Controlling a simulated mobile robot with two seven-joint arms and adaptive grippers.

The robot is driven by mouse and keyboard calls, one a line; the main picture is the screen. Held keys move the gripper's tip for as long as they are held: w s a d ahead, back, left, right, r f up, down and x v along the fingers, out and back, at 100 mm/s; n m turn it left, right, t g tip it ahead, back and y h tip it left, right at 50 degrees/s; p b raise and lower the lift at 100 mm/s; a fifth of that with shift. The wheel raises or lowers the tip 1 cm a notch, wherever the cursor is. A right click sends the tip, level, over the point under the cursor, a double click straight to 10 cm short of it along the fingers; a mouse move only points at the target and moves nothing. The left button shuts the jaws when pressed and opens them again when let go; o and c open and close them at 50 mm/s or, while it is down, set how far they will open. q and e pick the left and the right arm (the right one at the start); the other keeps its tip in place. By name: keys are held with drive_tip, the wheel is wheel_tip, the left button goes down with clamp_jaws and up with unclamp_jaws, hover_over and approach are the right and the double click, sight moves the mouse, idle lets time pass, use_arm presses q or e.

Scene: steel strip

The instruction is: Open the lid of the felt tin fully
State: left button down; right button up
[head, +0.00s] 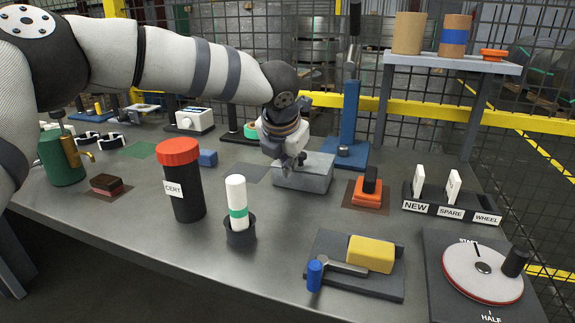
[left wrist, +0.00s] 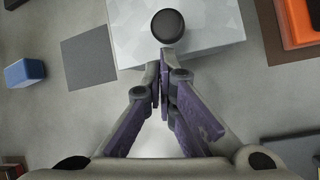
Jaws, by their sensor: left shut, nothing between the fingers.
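The felt tin appears to be the light grey box (head: 303,176) near the middle of the table in the head view. It also shows at the top of the left wrist view (left wrist: 213,22), with a dark round knob (left wrist: 168,25) at its near edge. Its lid looks down, with no gap that I can see. My left gripper (head: 290,167) is shut and empty, at the tin's left side in the head view. In the left wrist view its fingertips (left wrist: 162,68) are close to the knob. Whether they touch the tin is unclear. My right gripper is not in view.
A black CERT canister (head: 185,198) with a red cap and a white-green cylinder in a dark cup (head: 241,230) stand in front. A blue block (head: 208,158) lies left of the tin. An orange-based block (head: 367,192) and a blue post (head: 349,110) stand to its right.

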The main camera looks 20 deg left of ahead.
use_arm(q)
drive_tip(key=shift+w+g, duration=0.1)
drive_tip(key=shift+g, duration=0.3)
drive_tip(key=shift+r+g+b, duration=0.2)
drive_tip(key=shift+g+b, duration=0.15)
drive_tip(key=shift+g, duration=0.05)
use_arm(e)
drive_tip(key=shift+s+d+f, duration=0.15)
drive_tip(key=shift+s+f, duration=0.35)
use_arm(q)
drive_tip(key=shift+w+r+g+b, duration=0.2)
drive_tip(key=shift+r+g+b, duration=0.25)
drive_tip(key=shift+g, duration=0.35)
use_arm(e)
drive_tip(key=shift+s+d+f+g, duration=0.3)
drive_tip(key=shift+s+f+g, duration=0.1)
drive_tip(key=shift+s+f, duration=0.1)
